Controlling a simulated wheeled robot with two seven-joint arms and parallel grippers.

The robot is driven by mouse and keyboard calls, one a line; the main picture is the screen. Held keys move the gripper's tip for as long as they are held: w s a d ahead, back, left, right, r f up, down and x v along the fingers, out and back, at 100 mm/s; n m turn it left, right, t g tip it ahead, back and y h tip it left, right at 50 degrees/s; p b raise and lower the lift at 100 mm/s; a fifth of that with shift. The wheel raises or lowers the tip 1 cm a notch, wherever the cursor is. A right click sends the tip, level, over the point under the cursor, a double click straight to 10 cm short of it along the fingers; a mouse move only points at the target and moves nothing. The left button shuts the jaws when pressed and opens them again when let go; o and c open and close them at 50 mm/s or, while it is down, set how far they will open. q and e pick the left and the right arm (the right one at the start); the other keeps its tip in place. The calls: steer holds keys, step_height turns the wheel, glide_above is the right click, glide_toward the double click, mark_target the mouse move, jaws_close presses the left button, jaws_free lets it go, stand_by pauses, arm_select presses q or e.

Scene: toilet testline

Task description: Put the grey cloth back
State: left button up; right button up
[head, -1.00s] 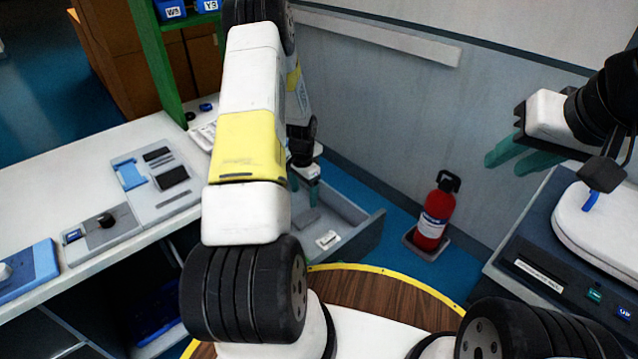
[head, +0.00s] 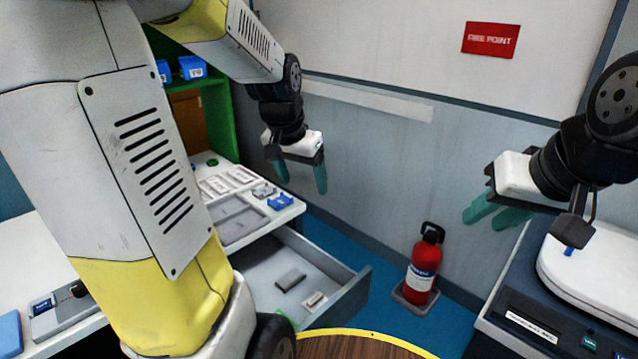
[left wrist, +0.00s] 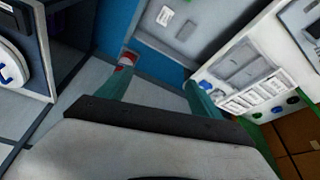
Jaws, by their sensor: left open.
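A small flat dark-grey piece, which looks like the grey cloth (head: 290,280), lies in the open grey drawer (head: 352,290) under the white bench. In the left wrist view it appears as a dark patch (left wrist: 187,30) in the drawer. My left gripper (head: 302,178) is open and empty, pointing down, well above the drawer and beyond the bench corner. Its two green fingers are spread in the left wrist view (left wrist: 155,82). My right gripper (head: 487,211) hangs on the right above the dark machine, its fingers apart with nothing between them.
A small pale item (head: 314,300) lies beside the cloth in the drawer. Trays and a blue holder (head: 281,201) sit on the bench corner. A green shelf (head: 217,120) stands behind. A red fire extinguisher (head: 423,268) stands on the floor right of the drawer.

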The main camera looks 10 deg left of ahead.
arm_select(q)
steer(key=s+d+r+n+t, duration=0.1)
steer(key=s+d+r, duration=0.1)
steer(key=s, duration=0.5)
steer(key=s+d+r+t+h, duration=0.1)
steer(key=s+d+r, duration=0.2)
steer(key=s, duration=0.4)
steer(key=shift+s+r+n, duration=0.25)
steer(key=shift+r+n, duration=0.15)
steer(key=shift+r, duration=0.4)
steer(key=shift+a, duration=0.1)
